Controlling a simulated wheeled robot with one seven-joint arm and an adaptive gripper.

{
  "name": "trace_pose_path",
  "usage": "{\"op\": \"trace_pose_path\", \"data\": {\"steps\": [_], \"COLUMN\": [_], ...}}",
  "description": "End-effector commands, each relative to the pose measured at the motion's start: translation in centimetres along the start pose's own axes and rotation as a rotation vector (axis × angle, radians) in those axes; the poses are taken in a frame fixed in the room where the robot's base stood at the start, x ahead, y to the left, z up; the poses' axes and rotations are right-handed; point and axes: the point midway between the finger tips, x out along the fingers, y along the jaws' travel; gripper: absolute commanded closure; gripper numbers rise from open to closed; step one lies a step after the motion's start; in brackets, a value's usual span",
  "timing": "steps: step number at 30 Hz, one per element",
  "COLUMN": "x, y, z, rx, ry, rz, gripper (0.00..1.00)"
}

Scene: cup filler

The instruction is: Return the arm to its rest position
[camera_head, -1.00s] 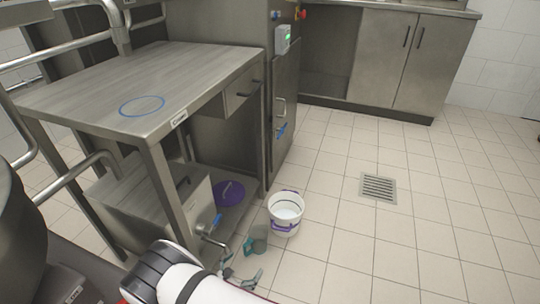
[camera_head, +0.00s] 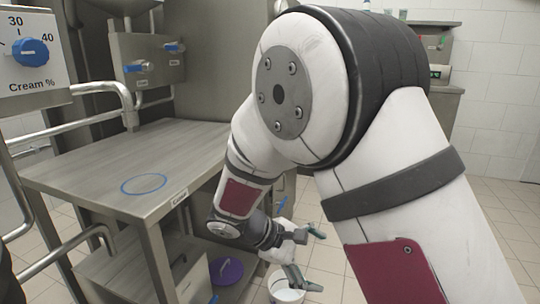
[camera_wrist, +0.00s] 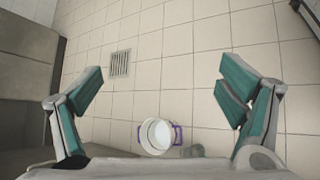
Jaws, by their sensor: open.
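My arm (camera_head: 395,150) is bent and raised, filling the middle and right of the head view. My gripper (camera_head: 305,256) hangs from its lower end, to the right of the steel table. It is open with nothing between its fingers, as the wrist view (camera_wrist: 160,93) also shows. A white bucket (camera_head: 288,295) with purple handles stands on the floor below the gripper. The bucket (camera_wrist: 158,148) shows near the bottom of the wrist view, with a small grey-green thing (camera_wrist: 195,150) beside it that I cannot identify.
The steel table (camera_head: 95,165) with a blue ring on its bare top stands at left. A purple lid (camera_head: 226,271) lies beneath it. A "Cream %" dial panel (camera_head: 32,45) and metal pipes are at far left. Open tiled floor (camera_wrist: 200,60) surrounds a drain grate (camera_wrist: 120,63).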

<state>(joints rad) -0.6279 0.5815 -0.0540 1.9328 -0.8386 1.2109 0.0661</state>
Motion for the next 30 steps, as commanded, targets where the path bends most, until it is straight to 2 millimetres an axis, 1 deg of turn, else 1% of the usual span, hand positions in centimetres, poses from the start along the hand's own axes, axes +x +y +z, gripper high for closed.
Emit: {"op": "trace_pose_path", "data": {"steps": [1, 3, 5, 6, 8, 9, 11, 12, 15, 17, 18, 21, 24, 27, 30], "x": [-0.3, -0.5, -0.8, -0.9, -1.1, -1.3, -1.5, -1.7, -2.2, -2.5, -2.7, -3.4, -4.0, -4.7, -5.3], "y": [0.5, 0.6, 0.5, 0.3, -0.1, -0.4, -1.1, -1.6, -3.2, -4.2, -5.0, -7.1, -9.5, -11.8, -13.8], "z": [2.4, 5.4, 8.0, 9.7, 12.1, 13.6, 15.8, 17.3, 20.6, 22.4, 23.6, 26.1, 28.1, 29.6, 30.6], "rx": [0.054, 0.120, 0.176, 0.213, 0.268, 0.305, 0.359, 0.395, 0.484, 0.537, 0.571, 0.656, 0.740, 0.818, 0.880], "ry": [0.007, 0.011, 0.016, 0.020, 0.027, 0.033, 0.043, 0.049, 0.068, 0.082, 0.092, 0.119, 0.151, 0.185, 0.215], "rz": [-0.042, -0.104, -0.154, -0.189, -0.238, -0.271, -0.321, -0.352, -0.431, -0.477, -0.507, -0.579, -0.648, -0.711, -0.760], "gripper": [0.11, 0.11, 0.11, 0.11, 0.11, 0.11, 0.11, 0.11, 0.11, 0.11, 0.11, 0.11, 0.11, 0.11, 0.11]}}
